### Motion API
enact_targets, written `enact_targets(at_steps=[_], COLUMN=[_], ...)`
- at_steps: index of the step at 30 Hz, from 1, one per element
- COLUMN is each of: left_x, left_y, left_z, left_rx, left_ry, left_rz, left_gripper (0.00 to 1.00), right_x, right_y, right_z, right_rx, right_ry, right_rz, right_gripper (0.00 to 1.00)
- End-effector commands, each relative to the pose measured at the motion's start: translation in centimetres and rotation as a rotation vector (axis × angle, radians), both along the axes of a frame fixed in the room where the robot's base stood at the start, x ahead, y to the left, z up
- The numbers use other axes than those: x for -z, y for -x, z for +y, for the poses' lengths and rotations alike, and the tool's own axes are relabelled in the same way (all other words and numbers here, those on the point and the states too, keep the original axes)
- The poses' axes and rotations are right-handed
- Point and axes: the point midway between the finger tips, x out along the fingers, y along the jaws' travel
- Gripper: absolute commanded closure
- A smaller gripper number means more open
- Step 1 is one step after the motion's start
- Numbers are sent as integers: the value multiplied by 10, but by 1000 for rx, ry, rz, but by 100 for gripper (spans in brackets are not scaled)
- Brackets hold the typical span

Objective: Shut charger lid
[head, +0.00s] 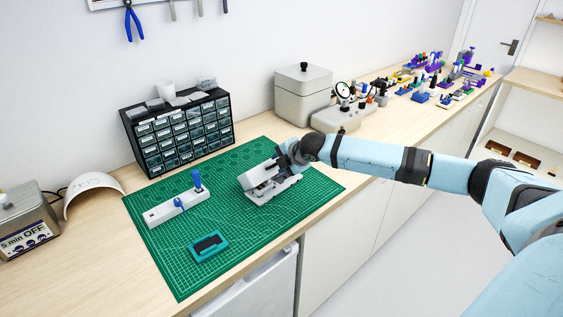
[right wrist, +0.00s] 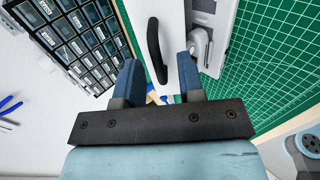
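The charger (head: 272,196) is a pale grey-white case on the green mat (head: 310,196). Its white lid (head: 260,175) looks raised and tilted in the head view. In the right wrist view the lid (right wrist: 176,35) has a dark curved handle (right wrist: 155,50), and a grey well with a small earpiece-like part (right wrist: 199,45) shows beside it. My right gripper (head: 284,155) is at the far upper edge of the charger. In the right wrist view its fingers (right wrist: 161,88) are apart, near the lid's end; contact cannot be told. My left gripper is in neither view.
A white strip with blue pegs (head: 177,207) and a teal tray (head: 208,247) lie on the mat. A black drawer cabinet (head: 180,135) stands behind. A grey lidded box (head: 302,92) and a dial gauge stand (head: 343,118) are to the right. The mat's front right is bare.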

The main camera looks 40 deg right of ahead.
Motion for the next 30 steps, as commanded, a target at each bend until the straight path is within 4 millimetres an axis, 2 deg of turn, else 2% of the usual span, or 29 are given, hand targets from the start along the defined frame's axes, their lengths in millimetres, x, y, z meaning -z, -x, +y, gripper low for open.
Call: enact_targets(at_steps=[7, 21, 30], left_x=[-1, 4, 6], left_y=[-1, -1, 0], left_z=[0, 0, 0], left_rx=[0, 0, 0], left_ry=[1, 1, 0], left_rz=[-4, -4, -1], left_gripper=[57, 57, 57], right_x=[-10, -77, -94], right_y=[10, 83, 100], right_z=[-3, -12, -13], right_rx=[0, -1, -1], right_ry=[3, 4, 1], right_rz=[-1, 1, 0], right_gripper=[64, 64, 64])
